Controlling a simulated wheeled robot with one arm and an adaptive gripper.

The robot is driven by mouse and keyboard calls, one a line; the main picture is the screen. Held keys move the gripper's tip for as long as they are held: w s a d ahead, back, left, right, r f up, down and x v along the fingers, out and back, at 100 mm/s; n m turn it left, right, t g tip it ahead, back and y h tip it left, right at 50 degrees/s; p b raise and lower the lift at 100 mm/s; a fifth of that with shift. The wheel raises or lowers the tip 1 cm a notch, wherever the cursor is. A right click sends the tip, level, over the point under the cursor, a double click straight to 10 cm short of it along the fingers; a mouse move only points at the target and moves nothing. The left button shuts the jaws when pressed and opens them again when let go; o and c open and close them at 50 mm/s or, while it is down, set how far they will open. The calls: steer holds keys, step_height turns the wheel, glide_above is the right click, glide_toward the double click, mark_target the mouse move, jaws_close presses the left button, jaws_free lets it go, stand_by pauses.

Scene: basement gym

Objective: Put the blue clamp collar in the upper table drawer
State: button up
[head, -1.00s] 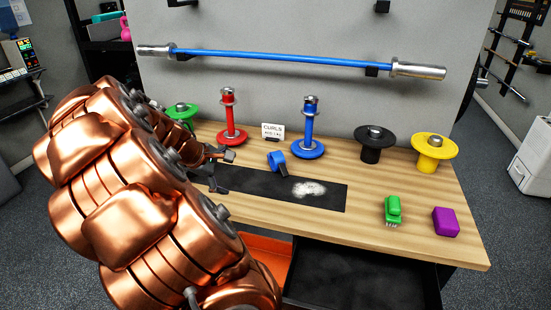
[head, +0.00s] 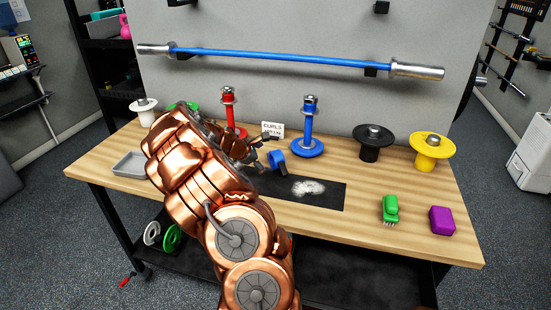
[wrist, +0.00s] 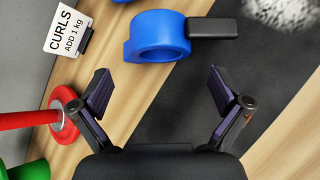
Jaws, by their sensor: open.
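In the wrist view the collar (wrist: 157,38) is a blue ring with a dark grey lever pointing right. My gripper (head: 259,150) is just left of the collar in the head view. In the wrist view my gripper (wrist: 160,80) has its fingers spread and empty, with the collar beyond the fingertips, apart from them. A dark surface (head: 350,270) shows under the tabletop; whether it is a drawer or a shelf I cannot tell. My arm hides part of that area.
Red (head: 229,115) and blue (head: 309,125) posts and a "CURLS" card (head: 272,130) stand behind the collar. White powder (head: 309,188) is on the mat (head: 335,199). A green brush (head: 390,208) and purple block (head: 442,220) lie right. A grey tray (head: 130,165) is left.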

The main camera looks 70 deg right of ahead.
mark_target(273, 166)
steer(key=shift+s+d+f+p, duration=0.15)
steer(key=shift+d+p, duration=0.1)
steer(key=shift+d, duration=0.1)
steer(key=shift+s+d+f+p, duration=0.1)
steer(key=shift+s+d+p, duration=0.1)
steer(key=shift+d, duration=0.15)
steer(key=shift+p+x, duration=0.7)
steer(key=shift+x, duration=1.3)
steer(key=c, duration=1.4)
